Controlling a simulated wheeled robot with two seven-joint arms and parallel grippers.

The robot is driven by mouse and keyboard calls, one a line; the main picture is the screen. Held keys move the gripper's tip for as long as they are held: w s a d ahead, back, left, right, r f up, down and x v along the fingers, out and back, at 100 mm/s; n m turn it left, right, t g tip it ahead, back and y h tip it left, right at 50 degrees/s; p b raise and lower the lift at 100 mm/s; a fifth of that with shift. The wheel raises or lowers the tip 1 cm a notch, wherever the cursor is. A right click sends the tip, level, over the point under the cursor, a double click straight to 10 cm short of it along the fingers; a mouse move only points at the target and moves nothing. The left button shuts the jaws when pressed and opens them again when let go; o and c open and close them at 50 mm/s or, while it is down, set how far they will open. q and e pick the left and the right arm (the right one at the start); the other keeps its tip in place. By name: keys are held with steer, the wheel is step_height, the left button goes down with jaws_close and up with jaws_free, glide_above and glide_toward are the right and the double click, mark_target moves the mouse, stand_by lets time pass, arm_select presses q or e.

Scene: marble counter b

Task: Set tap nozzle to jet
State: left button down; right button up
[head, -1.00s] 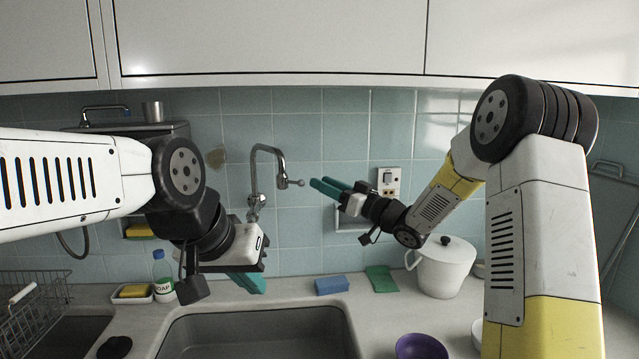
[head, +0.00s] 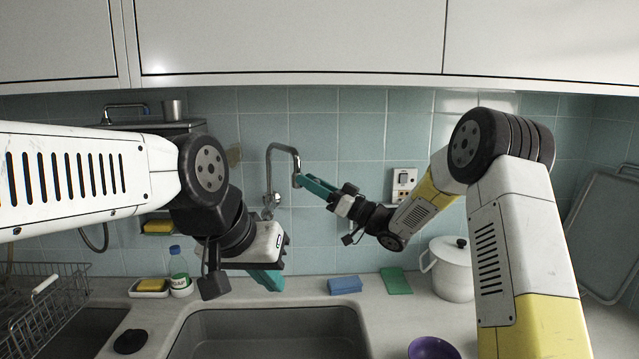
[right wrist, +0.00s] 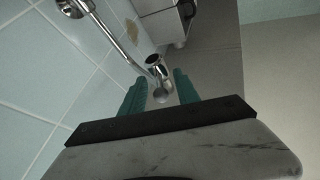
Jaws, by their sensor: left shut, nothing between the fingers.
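The chrome tap (head: 269,175) rises from the tiled wall behind the sink and bends over to the right. Its nozzle end (right wrist: 155,62) shows in the right wrist view, with a small rounded part below it. My right gripper (head: 303,182) has reached the tap's spout end from the right. In the right wrist view its teal fingers (right wrist: 158,92) are apart, one on each side of the nozzle, with gaps visible. The nozzle's setting cannot be read. My left gripper (head: 268,280) is shut and empty, pointing down above the sink's back edge.
The sink (head: 270,335) lies below. A soap bottle (head: 179,270), a sponge dish (head: 149,293) and a wire rack (head: 45,300) are on the left. A blue sponge (head: 344,285), green cloth (head: 395,281), white pot (head: 452,275) and purple bowl (head: 432,348) are on the right. Cabinets (head: 290,40) hang above.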

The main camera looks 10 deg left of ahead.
mark_target(296, 184)
steer(key=shift+a, duration=0.1)
jaws_close()
steer(key=shift+m+t, duration=0.3)
steer(key=shift+s+a+m+t+h, duration=0.5)
steer(key=shift+m+t+h, duration=1.85)
steer(key=shift+h, duration=1)
steer(key=shift+s+a+m+t+h, duration=0.5)
steer(key=shift+m+t+h, duration=1.85)
steer(key=shift+h, duration=1.05)
steer(key=shift+s+a+m+t+h, duration=0.35)
steer(key=shift+a+m+t+h, duration=0.25)
steer(key=shift+m+t+h, duration=1.9)
steer(key=shift+r+n+h, duration=0.1)
steer(key=shift+n+h, duration=0.3)
steer(key=shift+h, duration=0.85)
